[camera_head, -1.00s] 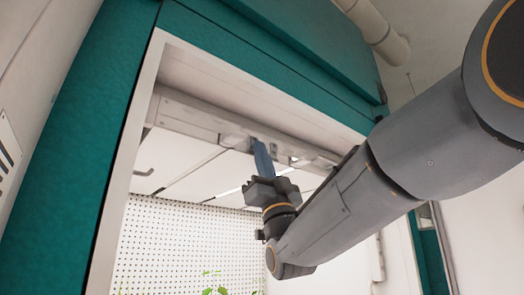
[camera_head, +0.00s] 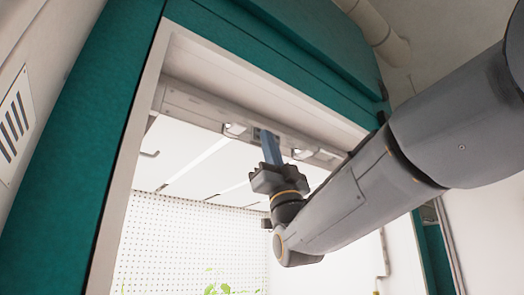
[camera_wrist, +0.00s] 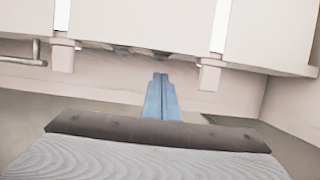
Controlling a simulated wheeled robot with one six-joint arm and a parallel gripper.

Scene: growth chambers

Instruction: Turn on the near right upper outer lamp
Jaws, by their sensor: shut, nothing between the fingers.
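My gripper (camera_head: 266,136) has its blue fingers together and empty, pointing up at the pale rail (camera_head: 195,105) under the top of the chamber opening. The fingertips overlap the rail in the head view; whether they touch it I cannot tell. Small pale fittings sit along the rail, one (camera_head: 235,130) left of the fingers and one (camera_head: 301,153) right of them. White lamp panels (camera_head: 185,150) line the chamber ceiling behind and look bright. In the wrist view the closed fingers (camera_wrist: 160,78) point between two pale tabs, left (camera_wrist: 63,56) and right (camera_wrist: 209,76).
The teal chamber frame (camera_head: 100,140) and its pale inner edge (camera_head: 125,165) surround the opening. A perforated back wall (camera_head: 185,240) and green leaves (camera_head: 217,289) show inside. A small hooked bar (camera_wrist: 22,60) is left in the wrist view.

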